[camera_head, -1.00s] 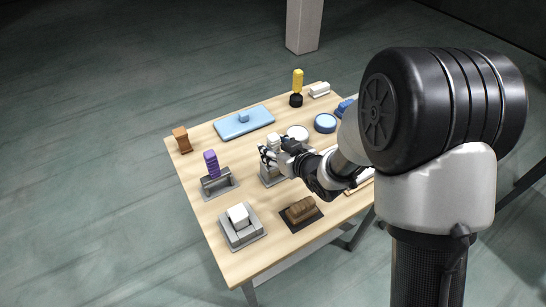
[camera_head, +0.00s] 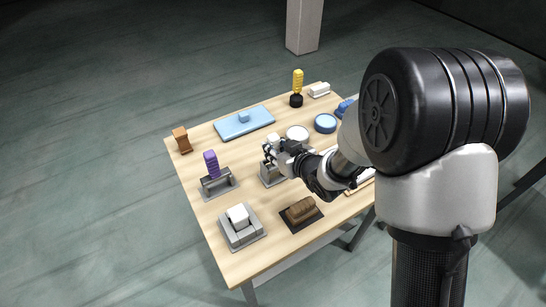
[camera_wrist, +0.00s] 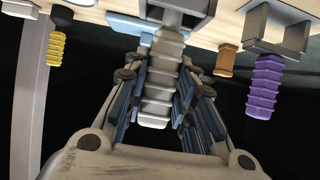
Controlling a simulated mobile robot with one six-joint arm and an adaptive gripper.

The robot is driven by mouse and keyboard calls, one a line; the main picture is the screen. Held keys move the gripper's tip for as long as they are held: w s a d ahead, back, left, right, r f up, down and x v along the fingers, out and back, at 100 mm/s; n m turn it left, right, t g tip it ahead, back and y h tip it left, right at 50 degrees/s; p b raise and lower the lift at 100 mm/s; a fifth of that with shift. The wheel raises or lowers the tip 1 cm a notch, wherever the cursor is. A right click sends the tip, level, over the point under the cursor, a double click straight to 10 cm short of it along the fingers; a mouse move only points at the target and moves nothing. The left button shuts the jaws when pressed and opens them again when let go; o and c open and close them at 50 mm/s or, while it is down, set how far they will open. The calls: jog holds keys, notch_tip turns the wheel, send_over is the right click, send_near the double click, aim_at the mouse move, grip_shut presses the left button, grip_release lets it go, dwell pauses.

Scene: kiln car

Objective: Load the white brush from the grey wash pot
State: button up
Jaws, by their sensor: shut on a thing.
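The white brush's ribbed handle (camera_wrist: 163,80) stands upright between my gripper's fingers in the wrist view; its pale top also shows in the head view (camera_head: 272,139). My gripper (camera_wrist: 160,95) is shut on this handle, with a finger on either side. The grey wash pot (camera_head: 270,174) stands on the table just below my gripper, partly hidden by it. The brush's lower end is at the pot; how deep it sits cannot be told.
A purple ribbed piece (camera_head: 211,164) stands in a grey holder at left. A light-blue tray (camera_head: 262,117), a brown wooden piece (camera_head: 181,139), a white round dish (camera_head: 298,133), a yellow piece (camera_head: 298,80), a white block (camera_head: 238,216) and a brown loaf-shaped piece (camera_head: 301,209) surround it.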

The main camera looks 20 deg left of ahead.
aim_at(275, 138)
jog(key=shift+r, duration=0.15)
grip_shut()
jog(key=shift+r+p, duration=0.75)
jog(key=shift+r, duration=0.25)
jog(key=shift+r+p, duration=1.95)
jog(key=shift+r, duration=0.45)
jog(key=shift+r+p, duration=1.95)
jog(key=shift+r, duration=0.55)
